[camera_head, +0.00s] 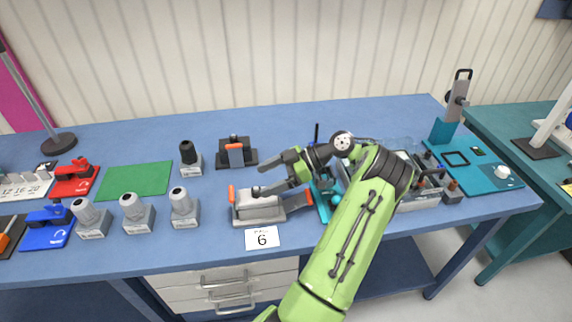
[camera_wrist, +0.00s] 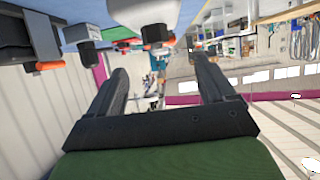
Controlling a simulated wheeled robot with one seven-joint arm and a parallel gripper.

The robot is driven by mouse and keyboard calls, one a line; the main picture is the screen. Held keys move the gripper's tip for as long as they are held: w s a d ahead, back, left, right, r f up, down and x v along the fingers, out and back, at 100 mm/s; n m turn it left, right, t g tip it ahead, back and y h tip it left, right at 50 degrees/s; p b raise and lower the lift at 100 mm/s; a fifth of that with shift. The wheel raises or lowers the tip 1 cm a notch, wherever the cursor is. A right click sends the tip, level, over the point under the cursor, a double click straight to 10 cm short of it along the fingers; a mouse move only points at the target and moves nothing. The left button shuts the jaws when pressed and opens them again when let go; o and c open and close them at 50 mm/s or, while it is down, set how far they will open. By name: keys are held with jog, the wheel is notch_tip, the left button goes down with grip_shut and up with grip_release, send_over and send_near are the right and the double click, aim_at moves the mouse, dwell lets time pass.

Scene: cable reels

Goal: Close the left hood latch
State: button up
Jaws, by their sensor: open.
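A grey connector hood (camera_head: 258,203) sits in a long grey base (camera_head: 270,218) near the table's front edge in the head view, behind a card marked 6. Its left latch (camera_head: 232,195) is a small orange-tipped lever standing nearly upright at the left end. Its right latch (camera_head: 300,199) is an orange-tipped lever slanting up and outward. My gripper (camera_head: 268,175) is above the hood, right of the left latch and apart from it. In the wrist view my gripper (camera_wrist: 160,68) is open, with nothing between its fingers.
Several grey round-topped connectors (camera_head: 131,212) stand to the left. A dark bracket with an orange lever (camera_head: 236,153) stands behind the hood. A teal board (camera_head: 322,203) and crowded parts lie to the right, partly behind my arm. A green mat (camera_head: 135,181) is bare.

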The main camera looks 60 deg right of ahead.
jog(key=p+v, duration=0.3)
jog(key=v, duration=0.4)
jog(key=shift+p, duration=0.4)
jog(key=shift+a, duration=0.1)
